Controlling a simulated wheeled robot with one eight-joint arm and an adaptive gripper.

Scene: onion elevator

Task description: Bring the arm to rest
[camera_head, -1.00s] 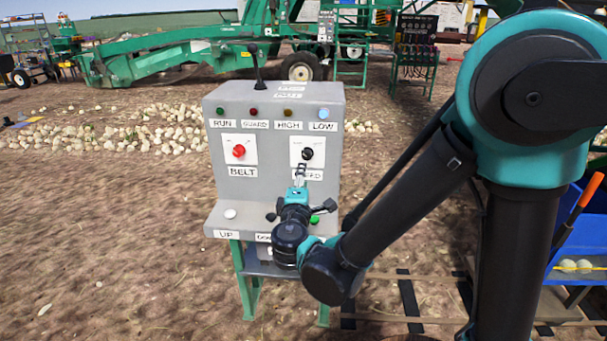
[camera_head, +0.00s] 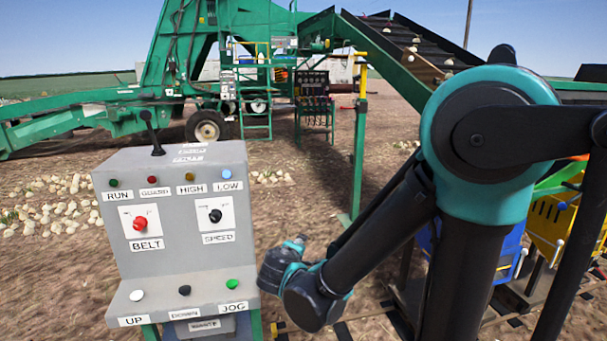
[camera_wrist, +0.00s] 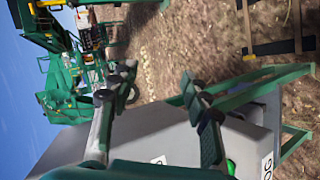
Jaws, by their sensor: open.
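My gripper shows in the wrist view (camera_wrist: 160,95), with its two fingers well apart and nothing between them. The grey control console (camera_wrist: 150,135) lies behind and below the fingers there, in a tilted picture. In the head view my bent arm (camera_head: 385,225) reaches from the right, its wrist (camera_head: 285,270) just right of the console (camera_head: 185,225). The fingers are hard to make out in that view. The console front carries a red BELT knob (camera_head: 140,224), a black SPEED knob (camera_head: 215,216) and a green JOG button (camera_head: 234,284), all uncovered. The blue LOW lamp (camera_head: 225,174) looks bright.
A large green machine (camera_head: 205,50) stands behind, with a sloping conveyor (camera_head: 430,45) at the upper right. A green post (camera_head: 360,150) rises behind my arm. Blue (camera_head: 510,245) and yellow (camera_head: 552,222) bins stand at the right. Open soil lies between console and machine.

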